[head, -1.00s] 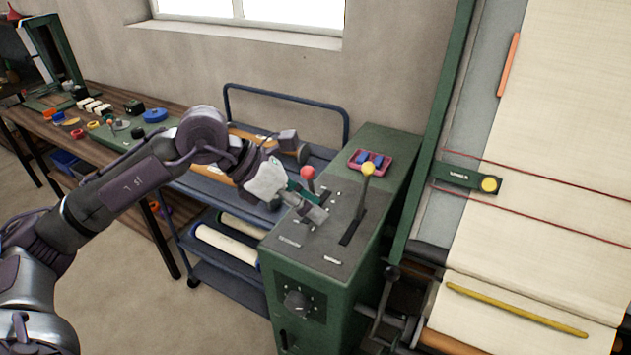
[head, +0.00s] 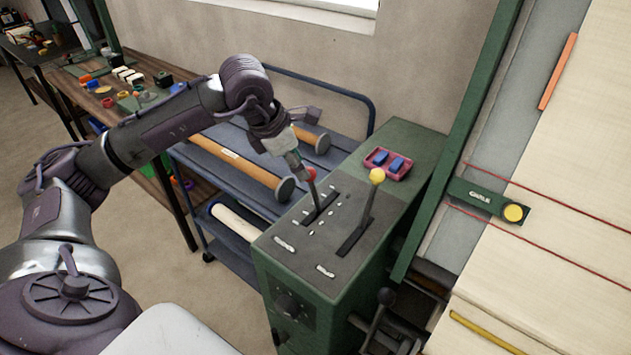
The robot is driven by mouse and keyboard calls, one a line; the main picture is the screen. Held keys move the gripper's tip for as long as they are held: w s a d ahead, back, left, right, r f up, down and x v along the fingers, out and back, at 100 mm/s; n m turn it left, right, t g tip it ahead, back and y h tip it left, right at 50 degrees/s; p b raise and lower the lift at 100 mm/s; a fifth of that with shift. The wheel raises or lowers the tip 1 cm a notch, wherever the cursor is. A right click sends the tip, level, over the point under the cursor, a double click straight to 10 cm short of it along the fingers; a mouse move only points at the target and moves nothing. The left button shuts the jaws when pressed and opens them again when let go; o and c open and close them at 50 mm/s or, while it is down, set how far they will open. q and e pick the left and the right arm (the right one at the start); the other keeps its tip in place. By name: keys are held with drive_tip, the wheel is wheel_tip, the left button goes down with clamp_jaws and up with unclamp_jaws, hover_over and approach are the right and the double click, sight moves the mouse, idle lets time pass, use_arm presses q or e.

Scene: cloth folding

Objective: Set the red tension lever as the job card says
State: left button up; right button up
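The red tension lever has a red knob (head: 311,174) and a thin shaft running down into the left slot of the green machine's grey top panel (head: 290,243). Its shaft enters near the middle of the slot. My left gripper (head: 302,168) comes in from the left and is right at the red knob, partly covering it. Its fingers are small and overlap the knob, so I cannot tell whether they grip it. My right gripper is not in view. I see no readable job card.
A lever with a yellow knob (head: 377,175) stands close by in the right slot. A pink tray (head: 389,164) with blue pieces lies behind it. A blue cart (head: 222,168) with rollers stands to the left. The loom cloth (head: 575,190) is at right.

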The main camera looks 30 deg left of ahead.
sight(314, 185)
use_arm(q)
drive_tip(key=p+x, duration=0.1)
drive_tip(key=x, duration=0.3)
drive_tip(key=shift+d, duration=0.1)
drive_tip(key=p+x, duration=0.1)
drive_tip(key=x, duration=0.3)
drive_tip(key=shift+w+f, duration=0.1)
drive_tip(key=shift+w, duration=0.2)
drive_tip(key=shift+w+d+f, duration=0.1)
drive_tip(key=shift+f, duration=0.5)
drive_tip(key=shift+w+f, duration=0.15)
drive_tip(key=shift+f, duration=0.05)
drive_tip(key=shift+c, duration=0.2)
clamp_jaws()
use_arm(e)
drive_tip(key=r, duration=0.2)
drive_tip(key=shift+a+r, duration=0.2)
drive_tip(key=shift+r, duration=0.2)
use_arm(q)
drive_tip(key=shift+r, duration=0.1)
